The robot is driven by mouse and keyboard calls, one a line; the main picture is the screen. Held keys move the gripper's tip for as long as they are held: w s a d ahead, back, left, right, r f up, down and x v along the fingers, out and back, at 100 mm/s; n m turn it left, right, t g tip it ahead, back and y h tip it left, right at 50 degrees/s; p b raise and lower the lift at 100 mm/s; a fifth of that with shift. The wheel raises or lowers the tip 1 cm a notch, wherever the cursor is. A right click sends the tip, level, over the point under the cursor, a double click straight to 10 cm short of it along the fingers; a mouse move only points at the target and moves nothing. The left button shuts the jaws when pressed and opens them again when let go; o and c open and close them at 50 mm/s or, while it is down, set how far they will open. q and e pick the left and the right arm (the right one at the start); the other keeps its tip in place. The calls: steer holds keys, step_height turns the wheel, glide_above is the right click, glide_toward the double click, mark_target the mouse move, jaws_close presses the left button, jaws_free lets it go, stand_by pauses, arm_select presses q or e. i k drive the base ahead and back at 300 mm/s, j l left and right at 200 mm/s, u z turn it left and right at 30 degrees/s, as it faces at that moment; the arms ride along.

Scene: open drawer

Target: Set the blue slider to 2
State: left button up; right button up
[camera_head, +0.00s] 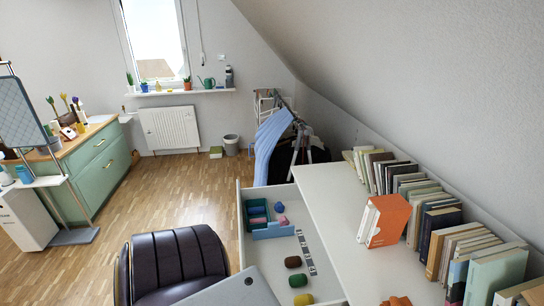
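A white drawer (241,222) stands open at the left of a white desk top. A light blue slider (273,231) lies across the inside of the drawer as a low divider, near the far end. A pale strip with dark marks (306,252) runs along the drawer's right side, and the slider's right end is near the strip's far end. The marks are too small to read, so I cannot tell which number the slider is at. Neither of my grippers is in view.
Beyond the slider are a teal tray (247,213) and small blue and pink pieces. On the near side lie a brown piece (293,262), a green one (298,281) and a yellow one (303,299). Books and an orange box (390,222) stand on the desk. A dark chair (175,262) stands left.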

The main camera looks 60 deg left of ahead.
mark_target(274, 230)
steer(key=k+l+u, duration=0.1)
steer(key=u, duration=0.35)
steer(key=k+u, duration=0.1)
steer(key=u, duration=0.35)
steer(key=k+u, duration=0.1)
steer(key=u, duration=0.35)
steer(key=k+u, duration=0.15)
steer(key=u, duration=0.3)
steer(key=i+j+z, duration=0.1)
steer(key=j+z, duration=0.25)
steer(key=j, duration=0.35)
steer(key=j+z, duration=0.35)
steer(key=j, duration=0.3)
